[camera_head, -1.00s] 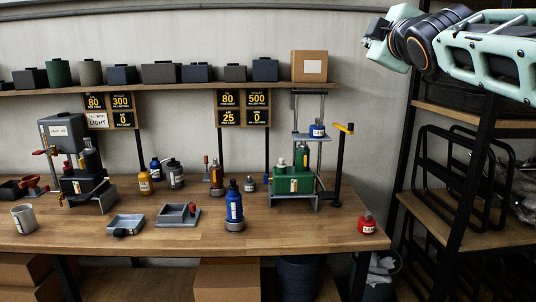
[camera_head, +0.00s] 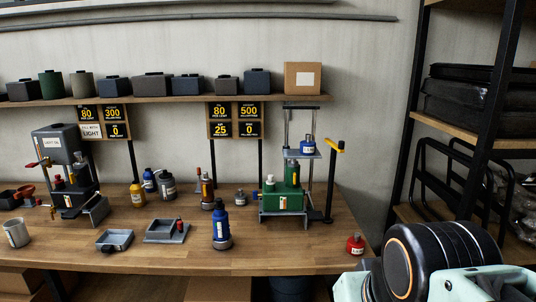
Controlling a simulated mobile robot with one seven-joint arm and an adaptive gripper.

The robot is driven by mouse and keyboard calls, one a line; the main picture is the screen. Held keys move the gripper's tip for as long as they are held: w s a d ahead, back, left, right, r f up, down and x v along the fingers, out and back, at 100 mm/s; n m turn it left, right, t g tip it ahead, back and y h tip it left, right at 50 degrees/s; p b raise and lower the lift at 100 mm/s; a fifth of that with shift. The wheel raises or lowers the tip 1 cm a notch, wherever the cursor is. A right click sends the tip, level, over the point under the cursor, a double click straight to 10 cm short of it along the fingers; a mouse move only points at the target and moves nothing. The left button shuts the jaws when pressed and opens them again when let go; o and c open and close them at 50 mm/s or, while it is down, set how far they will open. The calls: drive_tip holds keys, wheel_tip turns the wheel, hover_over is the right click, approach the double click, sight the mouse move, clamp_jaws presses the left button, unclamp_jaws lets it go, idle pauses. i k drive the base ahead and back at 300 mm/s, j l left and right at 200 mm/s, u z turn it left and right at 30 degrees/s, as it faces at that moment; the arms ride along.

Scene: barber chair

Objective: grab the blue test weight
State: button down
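A small blue weight with a pale label (camera_head: 307,146) sits on the upper grey platform of the green press at the right of the workbench. It has the same squat, knobbed shape as the red weight (camera_head: 355,244) at the table's right front edge. A taller blue bottle (camera_head: 221,230) stands on a dark base near the table's front middle. My arm reaches in at the bottom right, below and right of the press. Its end is cut off by the bottom edge, so my gripper is out of sight. Nothing of mine touches the blue weight.
The green press (camera_head: 285,200) has upright posts and a yellow-tipped lever (camera_head: 334,147) right beside the platform. A shelf (camera_head: 170,100) with boxes runs above the bench. Grey trays (camera_head: 166,232) and several bottles stand left. A black rack (camera_head: 462,130) stands at right.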

sight(307, 146)
drive_tip(key=i+l+u, duration=0.5)
drive_tip(key=i+l, duration=0.35)
drive_tip(key=l, duration=0.1)
